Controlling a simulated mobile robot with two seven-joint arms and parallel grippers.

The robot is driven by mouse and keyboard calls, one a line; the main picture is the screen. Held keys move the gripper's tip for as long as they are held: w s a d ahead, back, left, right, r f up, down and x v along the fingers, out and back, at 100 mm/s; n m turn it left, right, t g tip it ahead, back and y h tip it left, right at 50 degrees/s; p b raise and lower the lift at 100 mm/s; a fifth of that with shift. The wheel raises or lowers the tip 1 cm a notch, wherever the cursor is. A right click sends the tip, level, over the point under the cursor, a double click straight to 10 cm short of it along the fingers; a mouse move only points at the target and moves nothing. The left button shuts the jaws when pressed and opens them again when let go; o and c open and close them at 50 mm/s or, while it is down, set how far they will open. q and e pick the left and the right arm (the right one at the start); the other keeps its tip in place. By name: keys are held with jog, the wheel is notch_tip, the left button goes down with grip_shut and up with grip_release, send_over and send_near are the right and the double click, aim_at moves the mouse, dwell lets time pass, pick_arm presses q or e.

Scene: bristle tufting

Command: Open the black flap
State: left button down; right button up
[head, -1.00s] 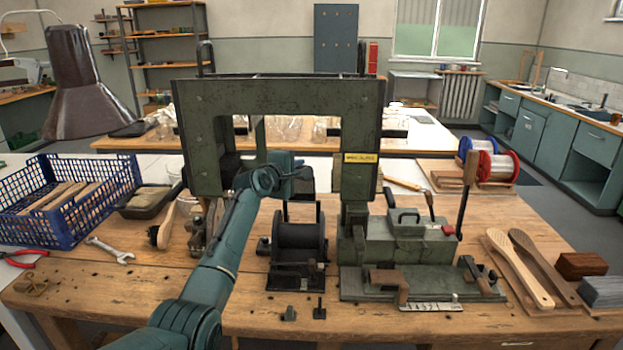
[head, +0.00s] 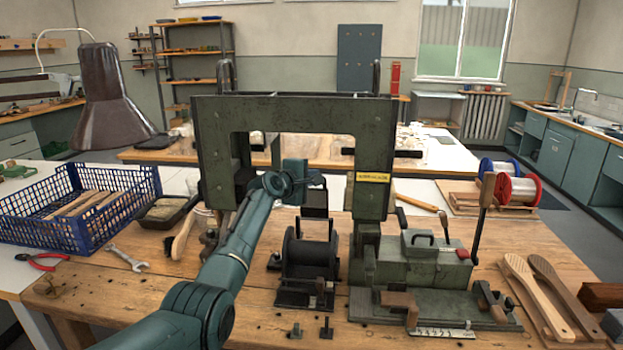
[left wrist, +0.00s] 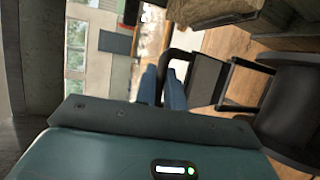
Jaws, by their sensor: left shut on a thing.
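The black flap (head: 314,199) stands raised above the black drum unit (head: 308,255) in the middle of the bench. My left gripper (head: 318,180) is at its upper edge, inside the opening of the green frame. In the left wrist view, the two blue-grey fingers (left wrist: 164,87) are shut on the flap's dark curved handle, beside the flap's plate (left wrist: 205,80). The exact grip is partly hidden by the fingers. My right gripper is not in view.
The green press frame (head: 290,113) surrounds the left gripper above and on both sides. A green machine block (head: 425,265) with levers stands close to the right. A blue crate (head: 80,215), wrench (head: 130,259) and brush (head: 184,235) lie left. Wooden paddles (head: 540,290) lie right.

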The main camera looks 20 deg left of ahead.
pick_arm(q)
jog(key=c, duration=1.5)
grip_release()
jog(key=v, duration=1.3)
jog(key=shift+s, duration=0.1)
